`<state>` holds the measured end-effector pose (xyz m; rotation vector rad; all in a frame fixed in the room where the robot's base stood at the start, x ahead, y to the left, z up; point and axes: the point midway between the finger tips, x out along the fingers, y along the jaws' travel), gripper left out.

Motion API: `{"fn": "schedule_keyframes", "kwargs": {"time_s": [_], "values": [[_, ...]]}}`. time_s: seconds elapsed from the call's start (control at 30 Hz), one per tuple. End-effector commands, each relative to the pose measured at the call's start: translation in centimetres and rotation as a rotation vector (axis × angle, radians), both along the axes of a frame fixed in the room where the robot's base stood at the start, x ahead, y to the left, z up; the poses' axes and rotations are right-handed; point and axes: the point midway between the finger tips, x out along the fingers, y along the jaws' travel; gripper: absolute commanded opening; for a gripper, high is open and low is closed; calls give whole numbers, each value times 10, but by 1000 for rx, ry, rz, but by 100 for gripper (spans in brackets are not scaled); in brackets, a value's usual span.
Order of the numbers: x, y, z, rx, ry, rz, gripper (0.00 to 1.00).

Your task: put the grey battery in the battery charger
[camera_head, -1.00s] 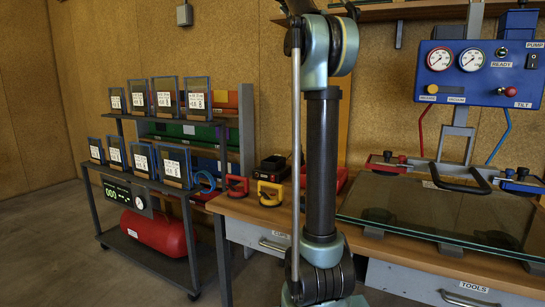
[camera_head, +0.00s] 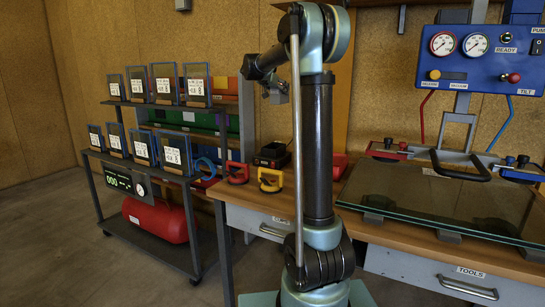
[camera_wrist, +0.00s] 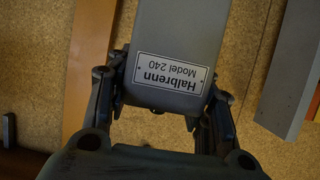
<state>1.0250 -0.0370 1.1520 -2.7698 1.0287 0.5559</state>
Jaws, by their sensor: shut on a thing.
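In the wrist view a grey battery (camera_wrist: 178,38) with a white label reading "Halbrenn Model 240" sits between the fingers. My gripper (camera_wrist: 167,92) is shut on it, with one finger along each side. The battery's far end runs out of the top of the picture. In the head view my gripper (camera_head: 276,92) is raised above the bench's left part, small and dark; the battery cannot be made out there. A black device, which looks like the battery charger (camera_head: 271,156), stands on the bench below my gripper.
Red (camera_head: 237,173) and yellow (camera_head: 270,180) suction cups stand at the bench's front left. A glass pane (camera_head: 435,200) lies on the tilting frame at the right, under a blue gauge panel (camera_head: 480,58). A cart (camera_head: 165,175) with framed samples stands left. My arm hides part of the bench.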

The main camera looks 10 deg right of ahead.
Motion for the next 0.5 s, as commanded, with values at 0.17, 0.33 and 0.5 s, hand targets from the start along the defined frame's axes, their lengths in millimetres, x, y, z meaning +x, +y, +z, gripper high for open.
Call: {"fn": "schedule_keyframes", "kwargs": {"time_s": [0.17, 0.33, 0.5], "values": [[-5, 16, -64, 0, -1, 35, 2], [-15, 25, -111, 0, -1, 58, 2], [-23, 31, -137, -1, -1, 73, 2]]}}
